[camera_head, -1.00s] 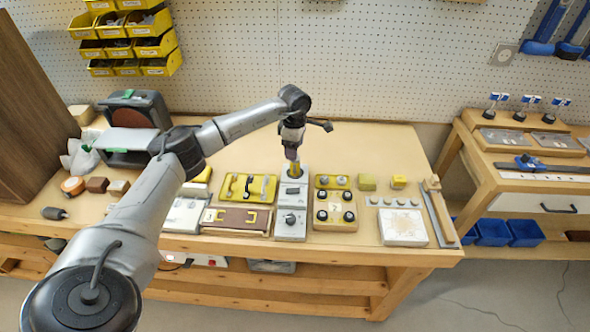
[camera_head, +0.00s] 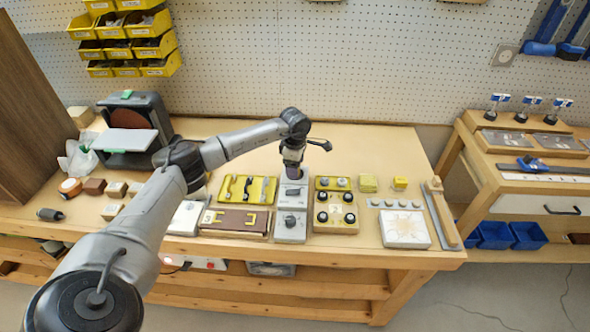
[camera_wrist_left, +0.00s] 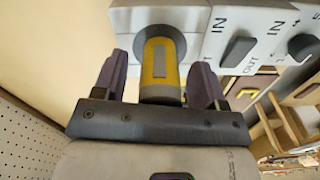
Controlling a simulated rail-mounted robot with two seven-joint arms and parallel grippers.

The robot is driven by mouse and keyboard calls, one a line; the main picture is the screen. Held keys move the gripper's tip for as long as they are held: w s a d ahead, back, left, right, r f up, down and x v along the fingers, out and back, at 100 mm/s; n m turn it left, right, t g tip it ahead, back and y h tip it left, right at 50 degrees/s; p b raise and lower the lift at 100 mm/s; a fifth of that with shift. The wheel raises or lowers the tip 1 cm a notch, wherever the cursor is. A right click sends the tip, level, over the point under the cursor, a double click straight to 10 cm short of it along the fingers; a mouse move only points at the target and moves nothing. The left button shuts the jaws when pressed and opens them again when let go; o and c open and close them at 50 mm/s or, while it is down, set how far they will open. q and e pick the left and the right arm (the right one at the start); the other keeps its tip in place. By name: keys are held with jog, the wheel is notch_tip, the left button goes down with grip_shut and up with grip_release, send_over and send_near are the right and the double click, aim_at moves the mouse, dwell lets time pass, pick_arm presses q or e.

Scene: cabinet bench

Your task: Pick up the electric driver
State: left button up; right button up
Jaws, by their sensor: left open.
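The electric driver (camera_wrist_left: 160,72) shows in the left wrist view as a yellow and grey cylinder, with its end in a dark round hole of the light grey holder block (camera_wrist_left: 245,18). My left gripper (camera_wrist_left: 158,68) is open, with one purple finger on each side of the driver; I cannot tell whether they touch it. In the head view my left gripper (camera_head: 292,168) points down at the back of the holder block (camera_head: 291,214) and hides the driver. My right gripper is not in view.
A yellow tray (camera_head: 266,190) and brown box (camera_head: 236,221) lie left of the holder. A knobbed yellow panel (camera_head: 336,219) stands close on its right. A sander (camera_head: 128,142) is at the back left. The bench behind and right of the gripper is fairly clear.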

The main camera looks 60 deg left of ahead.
pick_arm(q)
jog(key=shift+c, duration=0.4)
jog(key=c, duration=0.8)
jog(key=shift+c, duration=1.3)
jog(key=shift+r, duration=0.1)
notch_tip(320, 180, up, 10)
jog(key=shift+f+p, duration=0.1)
jog(key=shift+p, duration=1)
